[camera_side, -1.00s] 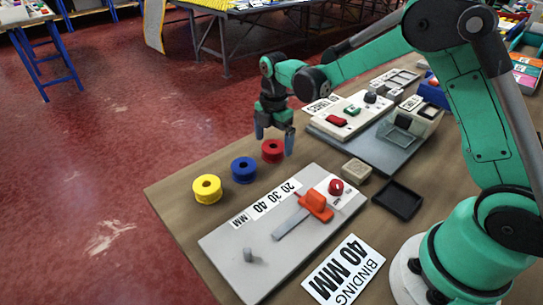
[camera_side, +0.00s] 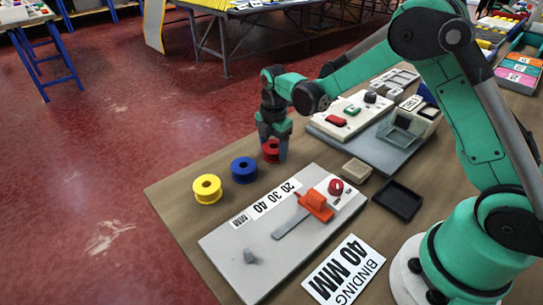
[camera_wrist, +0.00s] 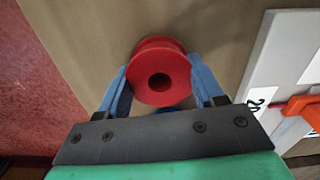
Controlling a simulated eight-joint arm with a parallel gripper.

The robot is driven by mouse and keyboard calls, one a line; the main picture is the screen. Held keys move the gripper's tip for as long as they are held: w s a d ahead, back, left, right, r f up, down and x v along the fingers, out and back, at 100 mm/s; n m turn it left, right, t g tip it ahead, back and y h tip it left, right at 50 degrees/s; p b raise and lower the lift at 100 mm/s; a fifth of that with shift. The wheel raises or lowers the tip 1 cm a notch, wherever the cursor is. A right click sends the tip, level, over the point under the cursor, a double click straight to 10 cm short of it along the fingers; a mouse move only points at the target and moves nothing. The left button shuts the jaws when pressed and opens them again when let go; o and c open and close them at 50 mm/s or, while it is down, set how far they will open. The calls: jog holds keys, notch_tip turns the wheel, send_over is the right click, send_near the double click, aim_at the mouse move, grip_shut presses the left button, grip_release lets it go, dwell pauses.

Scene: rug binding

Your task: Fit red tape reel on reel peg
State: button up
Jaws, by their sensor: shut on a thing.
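The red tape reel (camera_side: 270,150) stands at the right end of the row of reels, flat side up, on the wooden table. My gripper (camera_side: 272,152) is lowered over it and shut on it. In the wrist view the blue fingers of my gripper (camera_wrist: 162,85) sit on either side of the red reel (camera_wrist: 160,72), whose dark centre hole faces the camera. The reel peg (camera_side: 250,256) is a short grey post near the front left corner of the pale grey board (camera_side: 225,240); nothing is on it.
A blue reel (camera_side: 244,170) and a yellow reel (camera_side: 207,189) stand left of the red one. The board carries an orange slider (camera_side: 316,204) and a red knob (camera_side: 336,187). A dark tray (camera_side: 398,200) and a tan block (camera_side: 357,170) lie to the right.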

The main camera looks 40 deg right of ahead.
notch_tip(320, 180, up, 19)
send_over(247, 251)
notch_tip(247, 251, down, 8)
jog(key=shift+f, duration=0.1)
jog(key=shift+f, duration=2.85)
jog(key=shift+f, duration=1.8)
